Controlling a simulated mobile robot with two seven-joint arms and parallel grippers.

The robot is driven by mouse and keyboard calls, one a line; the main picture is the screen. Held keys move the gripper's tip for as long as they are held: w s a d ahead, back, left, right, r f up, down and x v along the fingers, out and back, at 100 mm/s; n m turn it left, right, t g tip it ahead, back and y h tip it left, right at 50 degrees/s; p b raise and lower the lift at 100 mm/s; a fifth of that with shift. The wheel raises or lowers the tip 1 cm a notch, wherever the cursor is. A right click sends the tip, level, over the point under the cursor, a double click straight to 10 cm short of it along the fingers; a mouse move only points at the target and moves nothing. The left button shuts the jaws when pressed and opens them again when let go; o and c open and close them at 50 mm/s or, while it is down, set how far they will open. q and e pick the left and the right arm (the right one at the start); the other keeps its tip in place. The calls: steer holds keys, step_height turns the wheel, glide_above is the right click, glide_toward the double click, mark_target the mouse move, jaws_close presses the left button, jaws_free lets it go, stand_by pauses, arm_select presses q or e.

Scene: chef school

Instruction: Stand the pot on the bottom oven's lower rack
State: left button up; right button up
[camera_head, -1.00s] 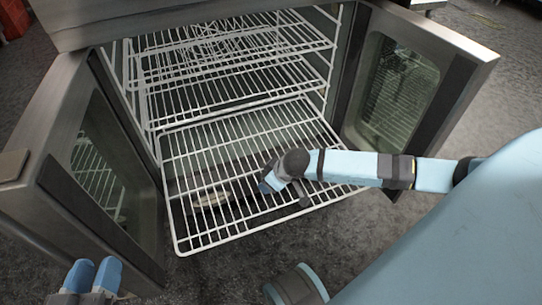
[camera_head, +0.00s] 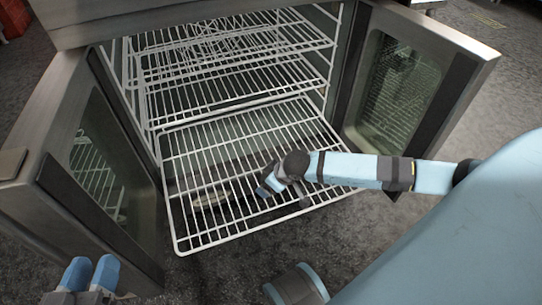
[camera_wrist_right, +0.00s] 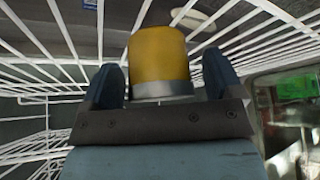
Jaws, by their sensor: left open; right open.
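The bottom oven (camera_head: 66,70) stands with both doors open. Its lower rack (camera_head: 180,245) is pulled out towards me. My right gripper (camera_head: 266,187) is over the front part of that rack. In the right wrist view its fingers (camera_wrist_right: 160,85) are open, with a yellow cylinder (camera_wrist_right: 160,55) with a silver band between or beyond them, not clearly gripped. I cannot tell whether this is part of the pot. No whole pot is recognisable in the head view. My left gripper (camera_head: 90,273) is open and empty at the lower left, beside the left door.
Upper racks (camera_head: 230,85) fill the oven above the lower one. The left door (camera_head: 45,165) and right door (camera_head: 440,70) flank the opening. A pale, unclear shape (camera_head: 211,199) shows through the lower rack's bars. Bare floor (camera_head: 225,278) lies in front.

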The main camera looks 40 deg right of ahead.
steer(key=p+v, duration=0.4)
steer(key=v, duration=0.8)
steer(key=s+a+r+m+y, duration=0.3)
steer(key=a+r+m+y, duration=0.1)
steer(key=a+m, duration=0.25)
steer(key=s+a+r+m+y, duration=0.3)
steer(key=a+m+y, duration=0.15)
steer(key=a, duration=0.35)
steer(key=s+a+r+m+y, duration=0.2)
steer(key=a+r+m+y, duration=0.2)
steer(key=a+m, duration=0.35)
arm_select(q)
step_height(320, 180, up, 5)
steer(key=shift+s+a+f+n+t, duration=0.1)
steer(key=shift+n+t, duration=0.3)
steer(key=shift+t, duration=0.7)
arm_select(e)
step_height(320, 180, up, 11)
steer(key=n+t+h, duration=0.5)
steer(key=n+t, duration=0.5)
steer(key=n, duration=0.8)
steer(key=shift+t, duration=0.3)
steer(key=shift+s+r, duration=0.1)
